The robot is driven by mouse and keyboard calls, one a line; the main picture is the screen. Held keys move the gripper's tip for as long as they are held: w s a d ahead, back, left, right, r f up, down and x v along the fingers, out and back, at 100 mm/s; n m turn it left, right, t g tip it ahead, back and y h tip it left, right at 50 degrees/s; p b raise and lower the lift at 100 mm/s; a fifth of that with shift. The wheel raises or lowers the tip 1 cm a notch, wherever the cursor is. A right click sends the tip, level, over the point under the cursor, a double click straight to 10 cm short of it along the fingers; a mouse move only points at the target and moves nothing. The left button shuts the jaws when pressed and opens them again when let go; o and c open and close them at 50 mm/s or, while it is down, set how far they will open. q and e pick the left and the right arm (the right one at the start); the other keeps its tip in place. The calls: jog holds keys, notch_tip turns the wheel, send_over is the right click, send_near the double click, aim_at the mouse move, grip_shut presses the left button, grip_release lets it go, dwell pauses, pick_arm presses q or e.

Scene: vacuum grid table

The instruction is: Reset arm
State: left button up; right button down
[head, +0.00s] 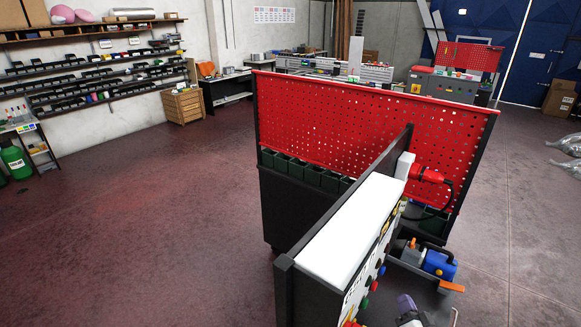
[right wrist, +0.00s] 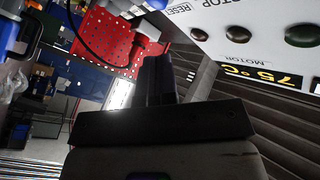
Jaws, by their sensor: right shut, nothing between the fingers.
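My right gripper (right wrist: 158,75) shows in the right wrist view as two dark fingers pressed together, with nothing between them. It is beside a white control panel (right wrist: 215,25) with dark round buttons, the words "STOP", "RESET" and "MOTOR", and a yellow "75°C" display (right wrist: 262,77). I see no contact between the fingers and the panel. In the head view the panel front (head: 368,280) is seen at a steep angle, with red, green and blue knobs. Part of my right arm shows at the bottom edge there. My left gripper is not in view.
A red perforated board (head: 370,120) with dark bins stands behind the panel. A red plug (head: 427,175) with a black cable sits at the panel's far end. A blue motor unit (head: 439,264) lies right of the panel. The floor (head: 150,230) at left is clear.

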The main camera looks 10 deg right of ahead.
notch_tip(320, 180, down, 6)
jog(key=d+n+g+h, duration=0.1)
jog(key=n+g+h, duration=0.1)
jog(key=n+g, duration=0.3)
jog(key=s+a+r+n+g+y+p, duration=0.1)
jog(key=s+a+r+n+g+p, duration=0.15)
jog(key=s+a+r, duration=0.4)
jog(key=s+a+r+n+g+p, duration=0.1)
jog(key=s+a+r+g+p, duration=0.2)
jog(key=s, duration=0.6)
jog(key=s+a+r+n+g+y+p, duration=0.1)
jog(key=s+a+r+g, duration=0.1)
jog(key=s+a+r, duration=0.55)
jog(key=s+a+f+g+p, duration=0.2)
jog(key=s+p, duration=0.3)
jog(key=s, duration=0.9)
jog(key=shift+s+a+f+g+y, duration=0.25)
jog(key=shift+f+g+y, duration=0.1)
jog(key=shift+g, duration=0.4)
jog(key=shift+d, duration=0.1)
